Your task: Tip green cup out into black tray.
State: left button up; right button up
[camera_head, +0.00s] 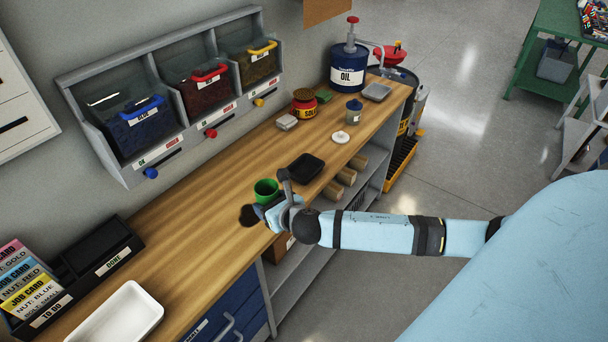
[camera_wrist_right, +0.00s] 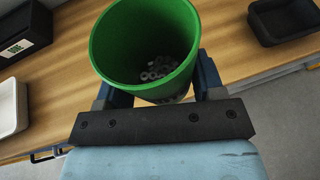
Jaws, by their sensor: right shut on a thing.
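The green cup (camera_head: 266,188) is in my right gripper (camera_head: 267,203), near the front edge of the wooden bench. In the right wrist view the green cup (camera_wrist_right: 144,45) is large, between the two fingers, with several small grey ring-shaped parts (camera_wrist_right: 160,68) at its bottom. The cup looks about upright. The black tray (camera_head: 305,168) sits on the bench just right of and beyond the cup; it also shows in the right wrist view (camera_wrist_right: 285,22) at the upper right, and it looks empty. My left gripper is not in view.
A white tray (camera_head: 122,314) and a black card holder (camera_head: 100,254) stand at the near left of the bench. A white lid (camera_head: 340,137), a blue jar (camera_head: 354,111) and a red tin (camera_head: 304,103) stand farther along. Wall bins (camera_head: 139,124) line the back. The bench between is clear.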

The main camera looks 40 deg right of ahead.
jog(key=w+d+f+b, duration=0.2)
jog(key=w+d+f, duration=0.2)
jog(key=w+f, duration=0.1)
jog(key=shift+w+d+f, duration=0.15)
jog(key=shift+d, duration=0.25)
jog(key=shift+m, duration=0.3)
jog(key=w+d+f, duration=0.1)
jog(key=d, duration=0.1)
jog(key=w+d+f+b, duration=0.1)
jog(key=w+d, duration=0.1)
jog(key=w+d+f+b, duration=0.1)
jog(key=shift+w+d, duration=0.35)
jog(key=shift+d, duration=0.05)
jog(key=shift+a+r, duration=0.1)
jog(key=shift+a, duration=0.05)
